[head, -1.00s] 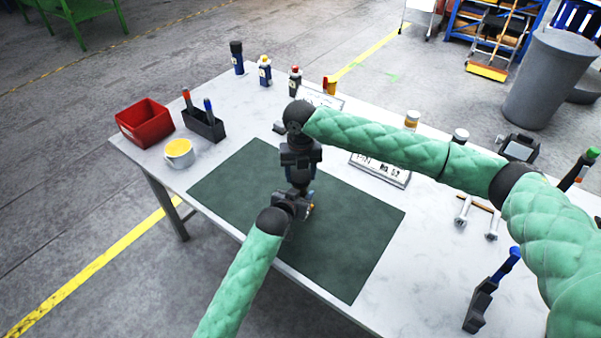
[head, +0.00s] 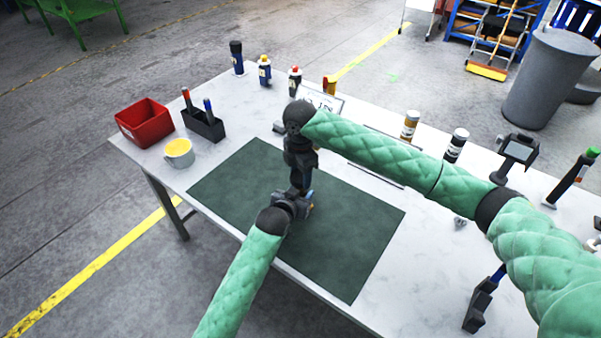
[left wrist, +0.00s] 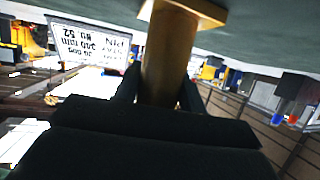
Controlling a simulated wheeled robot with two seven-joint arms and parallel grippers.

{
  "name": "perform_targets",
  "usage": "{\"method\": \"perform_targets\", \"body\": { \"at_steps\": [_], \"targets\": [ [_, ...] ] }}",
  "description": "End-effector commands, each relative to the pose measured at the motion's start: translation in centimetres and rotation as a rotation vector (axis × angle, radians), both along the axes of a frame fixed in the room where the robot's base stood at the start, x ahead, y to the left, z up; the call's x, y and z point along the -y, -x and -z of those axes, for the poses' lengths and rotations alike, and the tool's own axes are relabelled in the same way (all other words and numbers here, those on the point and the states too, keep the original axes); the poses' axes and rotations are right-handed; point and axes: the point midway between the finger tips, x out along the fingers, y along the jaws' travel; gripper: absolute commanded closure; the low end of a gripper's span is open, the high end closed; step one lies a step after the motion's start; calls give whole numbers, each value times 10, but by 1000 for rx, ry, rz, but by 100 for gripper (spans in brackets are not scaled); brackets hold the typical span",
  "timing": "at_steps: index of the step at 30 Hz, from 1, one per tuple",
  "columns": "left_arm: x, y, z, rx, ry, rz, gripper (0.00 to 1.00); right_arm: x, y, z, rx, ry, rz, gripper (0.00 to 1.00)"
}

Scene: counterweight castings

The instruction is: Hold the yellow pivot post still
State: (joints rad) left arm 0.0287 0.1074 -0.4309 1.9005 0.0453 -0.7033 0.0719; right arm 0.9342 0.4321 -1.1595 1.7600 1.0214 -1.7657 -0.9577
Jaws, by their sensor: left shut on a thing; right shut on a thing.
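The yellow pivot post stands on the dark green mat (head: 350,235). In the left wrist view, which is upside down, the post (left wrist: 168,60) and its wide foot show between my left fingers. My left gripper (head: 303,207) is shut on the post from the near side. In the head view the post is mostly hidden behind the grippers, with only a small orange speck showing. My right gripper (head: 300,186) points down right above the left one. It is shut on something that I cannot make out.
A red bin (head: 145,122), a yellow-filled mug (head: 179,153) and a pen holder (head: 204,126) stand at the left. Several bottles line the back edge. A bin (head: 550,78) stands beyond the table. My right arm crosses the table's right side.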

Motion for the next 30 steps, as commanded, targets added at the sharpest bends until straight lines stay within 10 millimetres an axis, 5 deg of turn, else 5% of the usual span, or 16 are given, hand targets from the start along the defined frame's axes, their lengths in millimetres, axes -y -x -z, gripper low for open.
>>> {"method": "perform_targets", "body": {
  "at_steps": [8, 9, 12, 23, 30],
  "targets": [
    [0, 0, 0, -1, -1, 0, 100, -1, 0, 0, 0, -1, 2, 74],
    [0, 0, 0, -1, -1, 0, 100, -1, 0, 0, 0, -1, 2, 41],
    [0, 0, 0, -1, -1, 0, 100, -1, 0, 0, 0, -1, 2, 25],
    [0, 0, 0, -1, 0, 0, 100, 0, 0, -4, 2, -1, 1, 25],
    [0, 0, 0, -1, 0, 0, 100, 0, 0, -30, 3, -2, 1, 25]
  ]
}}
